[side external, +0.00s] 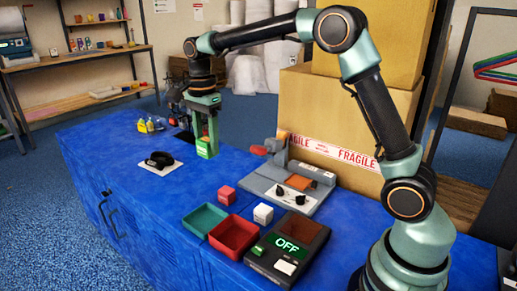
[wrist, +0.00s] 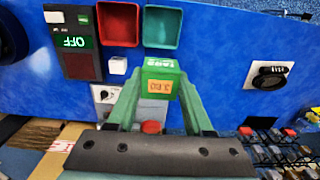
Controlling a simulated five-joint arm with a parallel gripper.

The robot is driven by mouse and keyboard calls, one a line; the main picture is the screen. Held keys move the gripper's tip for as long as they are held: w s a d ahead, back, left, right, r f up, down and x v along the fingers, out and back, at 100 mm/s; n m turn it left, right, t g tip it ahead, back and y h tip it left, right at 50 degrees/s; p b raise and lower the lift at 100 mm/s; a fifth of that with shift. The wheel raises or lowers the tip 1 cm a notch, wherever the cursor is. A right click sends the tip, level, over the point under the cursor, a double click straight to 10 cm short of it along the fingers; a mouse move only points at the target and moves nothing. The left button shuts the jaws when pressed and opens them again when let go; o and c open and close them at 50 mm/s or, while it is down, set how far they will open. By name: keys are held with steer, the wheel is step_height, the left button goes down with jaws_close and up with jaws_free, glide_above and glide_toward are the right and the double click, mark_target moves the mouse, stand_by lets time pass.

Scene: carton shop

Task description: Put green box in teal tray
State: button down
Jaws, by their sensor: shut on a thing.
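The green box (side external: 207,142) has an orange label and is between the fingers of my gripper (side external: 207,135), at the far part of the blue table. In the wrist view the green box (wrist: 162,66) fills the gap between the green fingertips of my gripper (wrist: 160,84), and both fingers touch its sides. How high it is above the table is hard to tell. The teal tray (side external: 190,219) lies at the table's near edge, nearer the side camera than my gripper. It looks empty in the wrist view (wrist: 162,27), above the box in the picture.
A red tray (side external: 233,237) adjoins the teal tray. A pink-red cube (side external: 226,195), a white cube (side external: 263,213) and a scale reading OFF (side external: 288,248) are close by. A grey machine (side external: 290,190) stands behind. A black ring (side external: 159,159) lies left on a white pad.

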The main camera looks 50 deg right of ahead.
steer(key=a+f, duration=0.1)
steer(key=a, duration=0.2)
glide_above(206, 222)
step_height(206, 222, down, 14)
steer(key=shift+s+f, duration=0.15)
steer(key=shift+f, duration=2.5)
steer(key=shift+c, duration=1.5)
jaws_free()
steer(key=shift+f, duration=0.1)
